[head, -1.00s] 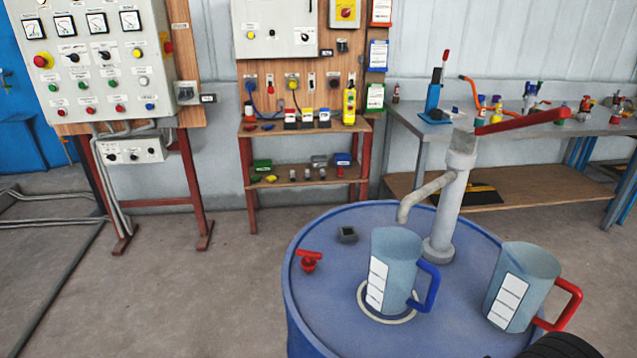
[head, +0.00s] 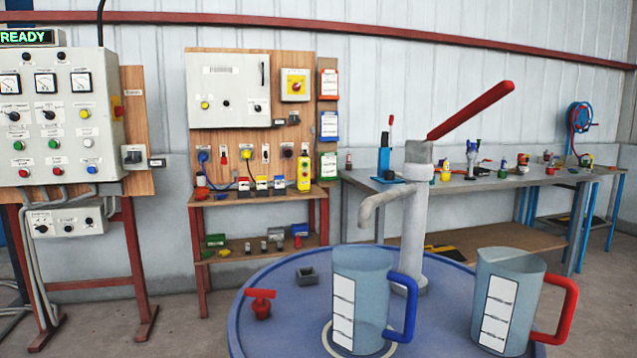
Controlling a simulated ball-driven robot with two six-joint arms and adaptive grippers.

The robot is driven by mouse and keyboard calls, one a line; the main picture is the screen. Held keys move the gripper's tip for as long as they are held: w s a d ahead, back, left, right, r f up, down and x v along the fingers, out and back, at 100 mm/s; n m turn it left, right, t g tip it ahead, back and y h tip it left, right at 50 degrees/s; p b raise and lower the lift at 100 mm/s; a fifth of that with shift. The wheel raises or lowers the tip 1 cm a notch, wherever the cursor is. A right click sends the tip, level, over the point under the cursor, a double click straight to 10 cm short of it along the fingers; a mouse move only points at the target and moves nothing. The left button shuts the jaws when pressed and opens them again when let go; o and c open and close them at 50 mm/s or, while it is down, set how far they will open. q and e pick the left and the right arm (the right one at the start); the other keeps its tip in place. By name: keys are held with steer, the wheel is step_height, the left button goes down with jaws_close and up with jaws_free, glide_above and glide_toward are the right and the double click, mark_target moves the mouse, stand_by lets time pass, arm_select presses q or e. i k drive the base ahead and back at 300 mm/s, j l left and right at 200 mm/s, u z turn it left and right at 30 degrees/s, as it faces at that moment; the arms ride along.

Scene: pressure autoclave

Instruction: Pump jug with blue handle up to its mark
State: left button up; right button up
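The jug with the blue handle (head: 361,288) stands upright on the white ring on the blue drum top (head: 275,286). Its white scale label faces me and its blue handle points right. I cannot make out a liquid level in it. The grey hand pump (head: 414,225) rises from the drum behind the jug, its spout (head: 378,207) curving down above the jug. The pump's red lever (head: 470,110) slants up to the right. A second jug with a red handle (head: 507,293) stands to the right on the drum. Neither gripper shows in the head view.
A red valve (head: 261,304) and a small dark square fitting (head: 307,273) are on the drum top, left of the blue-handled jug. Control panels (head: 60,120) stand behind at left. A workbench (head: 480,182) with several small fittings is behind at right.

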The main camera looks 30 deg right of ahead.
mark_target(496, 93)
steer(key=k+l+u, duration=0.25)
steer(key=k+l, duration=0.5)
steer(key=l+u, duration=0.2)
steer(key=l, duration=0.4)
steer(key=k+l+u, duration=0.15)
steer(key=l, duration=0.45)
steer(key=k+l+u, duration=0.2)
steer(key=l, duration=0.4)
steer(key=i, duration=0.1)
